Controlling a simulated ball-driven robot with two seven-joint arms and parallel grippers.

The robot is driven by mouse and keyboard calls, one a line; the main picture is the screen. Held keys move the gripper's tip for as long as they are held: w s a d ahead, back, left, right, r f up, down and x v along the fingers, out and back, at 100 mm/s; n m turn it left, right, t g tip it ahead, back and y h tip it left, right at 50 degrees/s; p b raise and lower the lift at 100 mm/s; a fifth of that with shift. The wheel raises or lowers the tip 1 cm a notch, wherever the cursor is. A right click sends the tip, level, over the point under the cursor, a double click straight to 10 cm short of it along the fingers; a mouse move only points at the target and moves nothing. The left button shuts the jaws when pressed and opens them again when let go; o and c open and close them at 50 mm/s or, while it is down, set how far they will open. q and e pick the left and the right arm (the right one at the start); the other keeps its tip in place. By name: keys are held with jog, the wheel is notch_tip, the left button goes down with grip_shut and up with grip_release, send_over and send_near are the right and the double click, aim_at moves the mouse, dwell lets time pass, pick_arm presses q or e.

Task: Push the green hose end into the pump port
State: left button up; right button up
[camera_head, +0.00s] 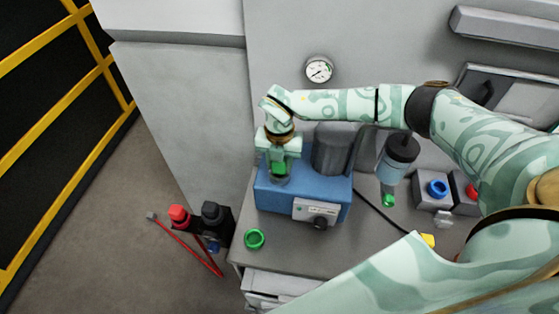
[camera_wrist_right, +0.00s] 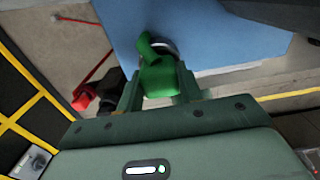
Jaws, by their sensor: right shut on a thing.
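The pump is a blue box (camera_head: 275,200) with a dark motor (camera_head: 333,150) on top, standing on the grey bench. My right gripper (camera_head: 280,160) is over the pump's left part, shut on the green hose end (camera_head: 279,168). In the right wrist view the green hose end (camera_wrist_right: 158,75) sits between the fingers, in front of the blue pump top (camera_wrist_right: 220,45). A grey round rim, seemingly the pump port (camera_wrist_right: 166,46), shows right behind it. I cannot tell whether the end is inside the port or only at it. My left gripper is not in view.
A green ring (camera_head: 254,238) lies on the bench in front of the pump. A black-topped bottle (camera_head: 398,160) with a green tip stands to the right, near blue (camera_head: 437,188) and red buttons. A gauge (camera_head: 318,69) is on the wall. Red-handled tools (camera_head: 180,216) are beside the bench.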

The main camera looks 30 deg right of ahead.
jog(key=shift+s+f, duration=0.1)
jog(key=shift+f, duration=0.05)
jog(key=o, duration=1.1)
notch_tip(320, 180, up, 16)
jog(key=b, duration=0.1)
